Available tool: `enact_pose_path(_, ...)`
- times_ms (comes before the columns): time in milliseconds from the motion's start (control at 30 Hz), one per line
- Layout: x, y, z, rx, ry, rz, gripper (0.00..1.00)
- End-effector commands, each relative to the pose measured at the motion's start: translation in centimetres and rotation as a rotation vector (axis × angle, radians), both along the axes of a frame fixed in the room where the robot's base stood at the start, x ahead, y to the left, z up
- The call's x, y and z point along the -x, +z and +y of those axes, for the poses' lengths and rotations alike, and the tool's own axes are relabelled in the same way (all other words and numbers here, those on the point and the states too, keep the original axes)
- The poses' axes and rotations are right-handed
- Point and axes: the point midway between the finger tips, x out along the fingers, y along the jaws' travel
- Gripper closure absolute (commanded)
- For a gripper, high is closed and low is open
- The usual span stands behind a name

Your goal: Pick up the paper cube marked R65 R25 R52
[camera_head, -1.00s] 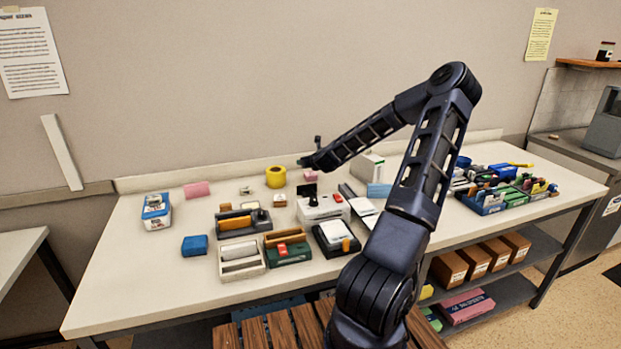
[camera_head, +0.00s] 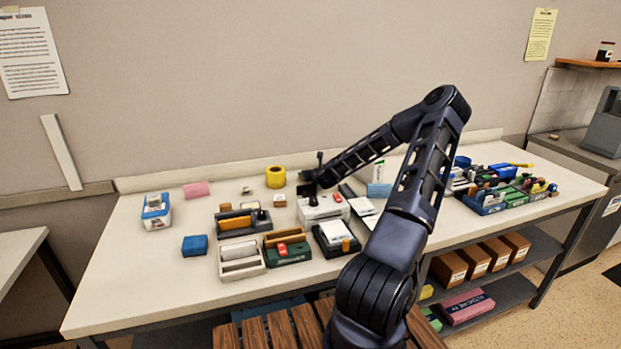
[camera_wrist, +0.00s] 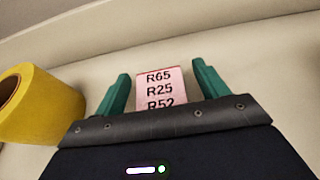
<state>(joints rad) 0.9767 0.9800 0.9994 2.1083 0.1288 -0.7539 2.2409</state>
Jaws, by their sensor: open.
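The pink paper cube (camera_wrist: 160,88) marked R65 R25 R52 shows in the wrist view on the pale table. It lies between the two green fingers of my gripper (camera_wrist: 161,74), with a gap to each finger. The fingers are apart and grip nothing. The lower part of the cube is hidden by the gripper body. In the head view my gripper (camera_head: 309,182) is low at the back of the table, and it hides the cube there.
A yellow roll (camera_head: 276,177) stands close left of my gripper; it also shows in the wrist view (camera_wrist: 40,106). A white box-shaped device (camera_head: 322,208) stands just in front. Several trays and boxes fill the table's middle. The wall (camera_head: 230,90) is behind.

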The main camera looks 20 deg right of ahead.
Motion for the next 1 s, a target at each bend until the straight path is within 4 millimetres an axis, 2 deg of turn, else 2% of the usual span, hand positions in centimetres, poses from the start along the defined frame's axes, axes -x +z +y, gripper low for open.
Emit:
enact_pose_path(133, -1.40, -0.58, 0.12, 0.001, 0.001, 0.001, 0.27)
enact_pose_path(367, -1.50, -0.61, 0.08, 0.001, 0.001, 0.001, 0.27)
enact_pose_path(600, -1.49, -0.60, 0.09, 0.001, 0.001, 0.001, 0.74)
enact_pose_path(867, -1.50, -0.53, 0.09, 0.001, 0.001, 0.000, 0.76)
enact_pose_path(1000, -1.52, 0.19, 0.06, 0.001, 0.000, -0.001, 0.76)
